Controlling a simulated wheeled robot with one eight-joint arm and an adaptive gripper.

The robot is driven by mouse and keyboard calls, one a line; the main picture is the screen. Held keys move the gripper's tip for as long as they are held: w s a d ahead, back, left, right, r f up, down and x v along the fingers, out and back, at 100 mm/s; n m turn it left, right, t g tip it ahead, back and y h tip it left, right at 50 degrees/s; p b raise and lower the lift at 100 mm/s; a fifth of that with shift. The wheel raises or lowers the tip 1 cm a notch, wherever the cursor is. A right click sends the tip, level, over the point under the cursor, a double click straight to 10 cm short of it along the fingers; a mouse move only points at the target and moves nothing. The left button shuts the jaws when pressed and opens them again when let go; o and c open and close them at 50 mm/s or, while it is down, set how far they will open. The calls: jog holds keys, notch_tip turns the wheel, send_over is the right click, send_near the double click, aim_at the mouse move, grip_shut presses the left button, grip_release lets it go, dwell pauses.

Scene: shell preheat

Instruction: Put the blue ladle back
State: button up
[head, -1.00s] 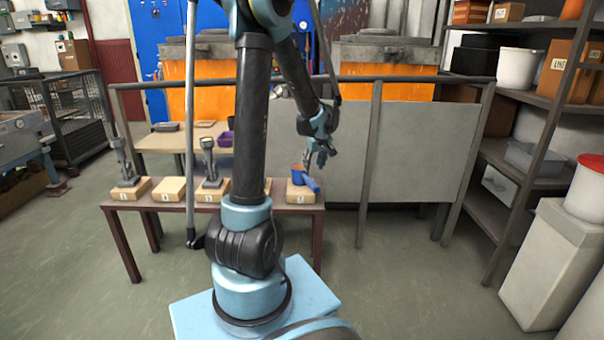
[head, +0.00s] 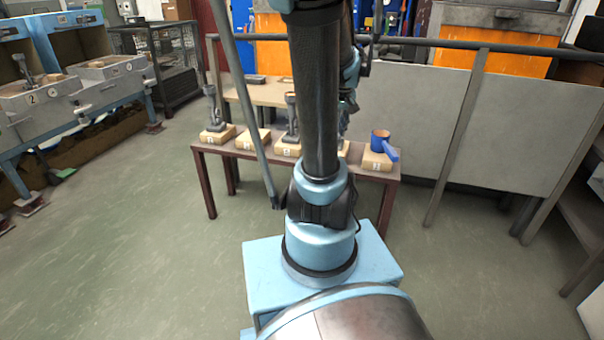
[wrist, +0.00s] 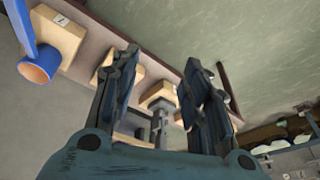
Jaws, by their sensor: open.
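The blue ladle (head: 381,143) has a blue cup with an orange-brown inside and a blue handle. It sits on the wooden block at the right end of the bench. In the wrist view the ladle (wrist: 37,68) is at the upper left, outside the jaws. My gripper (wrist: 165,58) is open, with nothing between its fingers, and apart from the ladle. In the head view my arm mostly hides the gripper.
The narrow brown bench (head: 270,152) carries several numbered wooden blocks, some with upright grey metal tools (head: 213,108). A railing with grey panels (head: 420,105) stands behind. Blue-framed stations (head: 75,90) are at the left. The front floor is clear.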

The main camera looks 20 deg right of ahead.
jog(key=s+a+f, duration=0.2)
jog(key=s+a, duration=0.5)
jog(key=s, duration=0.1)
jog(key=s+a+f+n+g, duration=0.1)
jog(key=s+a+f, duration=0.2)
jog(key=s+a, duration=0.5)
jog(key=shift+s+f, duration=0.3)
jog(key=shift+s, duration=0.25)
jog(key=shift+a, duration=0.1)
